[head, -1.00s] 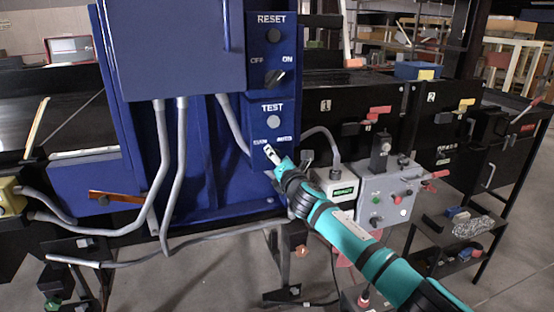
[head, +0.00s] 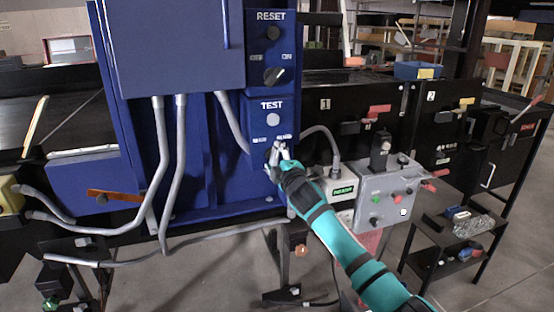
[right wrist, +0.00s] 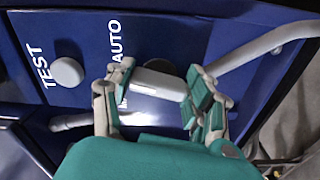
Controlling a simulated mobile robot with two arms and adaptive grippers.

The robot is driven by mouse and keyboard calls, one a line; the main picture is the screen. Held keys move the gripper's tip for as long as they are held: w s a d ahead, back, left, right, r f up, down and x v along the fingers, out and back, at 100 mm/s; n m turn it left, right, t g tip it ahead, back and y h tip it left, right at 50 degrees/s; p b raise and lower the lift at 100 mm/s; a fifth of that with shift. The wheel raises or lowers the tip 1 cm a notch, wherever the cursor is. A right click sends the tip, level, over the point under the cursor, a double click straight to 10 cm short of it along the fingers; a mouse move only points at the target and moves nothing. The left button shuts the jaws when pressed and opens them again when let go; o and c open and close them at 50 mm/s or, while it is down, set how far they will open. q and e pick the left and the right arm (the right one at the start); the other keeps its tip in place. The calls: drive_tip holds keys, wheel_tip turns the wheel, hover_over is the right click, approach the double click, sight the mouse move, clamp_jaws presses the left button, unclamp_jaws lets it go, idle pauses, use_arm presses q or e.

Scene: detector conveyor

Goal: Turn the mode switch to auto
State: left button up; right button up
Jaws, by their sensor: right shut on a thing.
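The mode switch (right wrist: 160,82) sits low on the blue panel, below the TEST button (head: 273,118). In the right wrist view its pale grey knob shows between my fingers, beside the AUTO label (right wrist: 117,38). The other label is mostly covered by a finger. My right gripper (head: 281,153) is at the switch, with one finger on each side, shut on it. The gripper hides most of the switch in the head view, and I cannot tell its exact angle. My left gripper is not in view.
The black OFF/ON knob (head: 274,76) and RESET button (head: 273,33) are higher on the panel. A grey control box (head: 392,190) with coloured buttons stands to the right. Grey conduits (head: 160,165) run down the cabinet's left part.

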drive_tip(key=m, duration=0.6)
drive_tip(key=shift+a+f+b, duration=0.1)
drive_tip(key=shift+f+b, duration=0.25)
drive_tip(key=shift+m, duration=0.4)
drive_tip(key=o, duration=0.9)
drive_tip(key=shift+o, duration=1.4)
drive_tip(key=shift+r, duration=0.15)
drive_tip(key=shift+s, duration=0.1)
drive_tip(key=v, duration=1.2)
